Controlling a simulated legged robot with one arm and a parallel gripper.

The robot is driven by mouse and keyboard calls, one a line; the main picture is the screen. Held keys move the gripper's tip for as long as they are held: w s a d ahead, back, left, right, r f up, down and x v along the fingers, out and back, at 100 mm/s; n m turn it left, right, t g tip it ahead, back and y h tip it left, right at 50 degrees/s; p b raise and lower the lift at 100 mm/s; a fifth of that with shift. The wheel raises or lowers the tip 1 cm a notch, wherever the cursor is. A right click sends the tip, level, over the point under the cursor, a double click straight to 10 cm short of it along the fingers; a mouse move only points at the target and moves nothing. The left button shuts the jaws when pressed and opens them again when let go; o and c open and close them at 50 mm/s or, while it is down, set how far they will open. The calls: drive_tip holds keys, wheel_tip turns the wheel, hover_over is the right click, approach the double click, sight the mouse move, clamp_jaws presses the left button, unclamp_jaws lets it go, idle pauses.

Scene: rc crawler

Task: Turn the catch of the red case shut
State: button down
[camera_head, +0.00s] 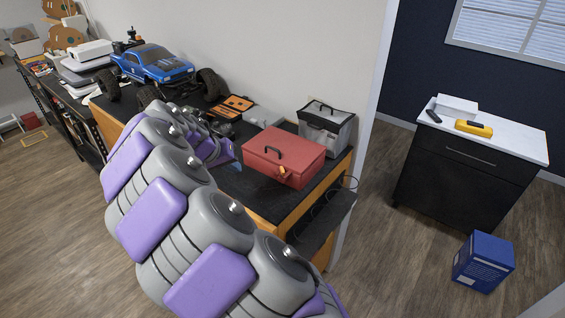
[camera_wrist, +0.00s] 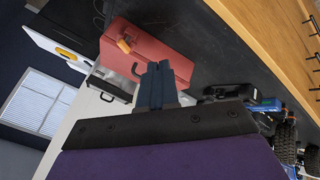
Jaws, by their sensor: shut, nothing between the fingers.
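The red case (camera_head: 284,152) lies with its lid down on the dark bench top, a black handle on its lid. Its small orange catch (camera_head: 282,172) is on the front face; how far it is turned is too small to tell. The wrist view shows the case (camera_wrist: 160,52) and catch (camera_wrist: 125,44) tilted sideways. My gripper (camera_wrist: 165,68) is shut and empty, its fingertips in front of the case in that view and apart from the catch. In the head view my gripper is left of the case, partly hidden by my arm.
A blue RC truck (camera_head: 155,64) and an orange tool case (camera_head: 233,104) are farther left. A white-topped cabinet (camera_head: 470,160) and a blue box (camera_head: 483,262) stand at right.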

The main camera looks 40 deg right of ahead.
drive_tip(key=s+d+p, duration=0.2)
drive_tip(key=d+p, duration=0.1)
approach(281, 175)
wheel_tip(281, 175, down, 4)
drive_tip(key=w, duration=0.3)
drive_tip(key=s+d, duration=0.2)
drive_tip(key=d, duration=0.1)
drive_tip(key=shift+s+f, duration=0.1)
drive_tip(key=shift+s, duration=0.1)
